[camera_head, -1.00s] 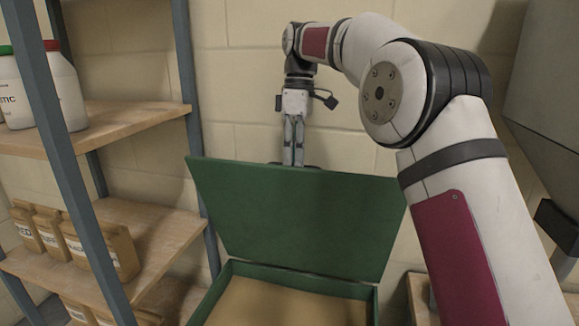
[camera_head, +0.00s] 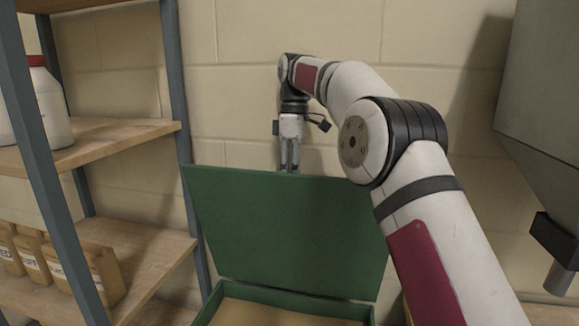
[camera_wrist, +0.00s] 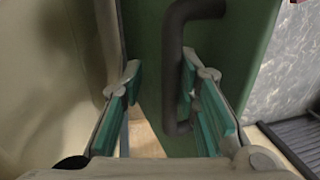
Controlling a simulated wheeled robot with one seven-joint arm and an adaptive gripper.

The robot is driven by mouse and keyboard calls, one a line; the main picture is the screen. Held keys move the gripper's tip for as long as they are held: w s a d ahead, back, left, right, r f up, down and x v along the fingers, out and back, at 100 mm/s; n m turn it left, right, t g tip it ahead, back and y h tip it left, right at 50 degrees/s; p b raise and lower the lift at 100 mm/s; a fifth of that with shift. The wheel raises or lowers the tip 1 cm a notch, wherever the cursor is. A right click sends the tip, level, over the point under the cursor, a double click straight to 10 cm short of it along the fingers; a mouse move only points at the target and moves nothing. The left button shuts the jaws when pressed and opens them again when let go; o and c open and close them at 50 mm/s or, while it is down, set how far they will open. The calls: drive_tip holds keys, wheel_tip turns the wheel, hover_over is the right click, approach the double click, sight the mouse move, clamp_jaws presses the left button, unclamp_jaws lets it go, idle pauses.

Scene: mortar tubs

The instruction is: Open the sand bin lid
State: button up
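The sand bin (camera_head: 295,304) is a green box with sand (camera_head: 285,315) in it, at the bottom of the head view. Its green lid (camera_head: 290,230) is raised and leans back steeply, its underside facing the head camera. My gripper (camera_head: 289,168) is behind the lid's top edge, which hides the fingertips. In the wrist view my gripper (camera_wrist: 162,90) has its teal-padded fingers apart. The dark lid handle (camera_wrist: 174,75) runs beside the right finger, partly between the fingers. I see no grip on it. The green lid (camera_wrist: 150,60) lies beyond the fingers.
A shelf rack (camera_head: 120,140) with a white tub (camera_head: 50,105) and several tan containers (camera_head: 105,272) stands close on the left. A pale block wall (camera_head: 245,90) is behind the bin. A grey hopper (camera_head: 545,90) with a spout hangs at the right.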

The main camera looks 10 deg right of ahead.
drive_tip(key=shift+s+a+r, duration=0.1)
drive_tip(key=shift+a+r, duration=0.1)
drive_tip(key=shift+r, duration=0.05)
drive_tip(key=shift+s+a+r, duration=0.1)
drive_tip(key=shift+s, duration=0.05)
